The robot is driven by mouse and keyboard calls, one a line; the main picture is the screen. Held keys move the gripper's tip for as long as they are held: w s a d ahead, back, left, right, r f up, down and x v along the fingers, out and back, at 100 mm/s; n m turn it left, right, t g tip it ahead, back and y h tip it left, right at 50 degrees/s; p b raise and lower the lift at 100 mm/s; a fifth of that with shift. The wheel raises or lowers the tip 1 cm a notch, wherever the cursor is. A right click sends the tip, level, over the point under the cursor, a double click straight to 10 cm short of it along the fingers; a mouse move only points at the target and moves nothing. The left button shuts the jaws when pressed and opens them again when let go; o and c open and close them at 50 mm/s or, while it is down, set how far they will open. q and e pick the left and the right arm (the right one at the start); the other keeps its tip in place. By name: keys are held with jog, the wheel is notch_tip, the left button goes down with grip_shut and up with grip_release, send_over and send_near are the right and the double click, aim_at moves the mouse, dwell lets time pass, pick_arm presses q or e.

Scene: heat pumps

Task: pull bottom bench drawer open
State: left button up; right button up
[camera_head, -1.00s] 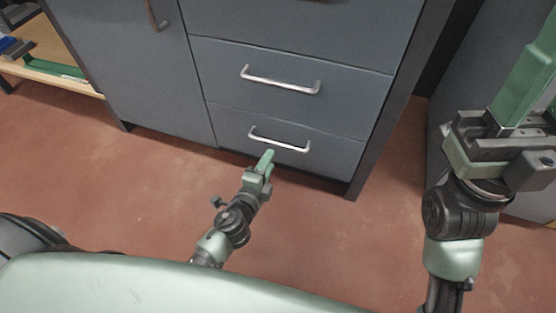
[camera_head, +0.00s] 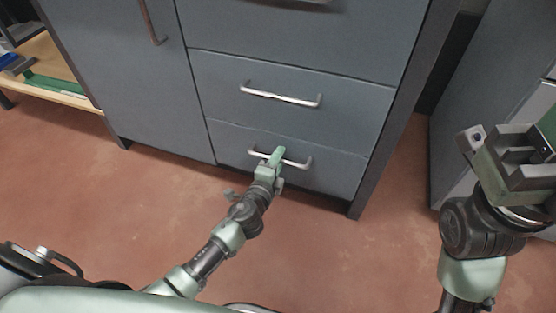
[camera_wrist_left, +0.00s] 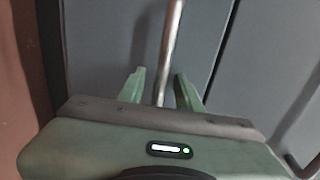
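The bottom drawer (camera_head: 230,142) of the grey bench is shut, its front in line with the drawer above. Its silver bar handle (camera_head: 296,163) runs across the front. My left gripper (camera_head: 277,156) is at the middle of this handle. In the left wrist view the green fingers of my left gripper (camera_wrist_left: 158,92) stand apart, with the handle (camera_wrist_left: 168,50) running between them. Gaps show on both sides of the bar, so the fingers are not closed on it. My right gripper (camera_head: 540,140) is raised at the right edge, partly cut off, away from the bench.
The middle drawer (camera_head: 350,115) with its own handle (camera_head: 280,96) is above. A cupboard door (camera_head: 120,80) is to the left. A wooden shelf (camera_head: 60,91) stands at far left. Another grey cabinet (camera_head: 480,90) is at right. The reddish floor in front of the bench is clear.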

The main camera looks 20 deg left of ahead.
pick_arm(q)
grip_shut()
dwell(1.3)
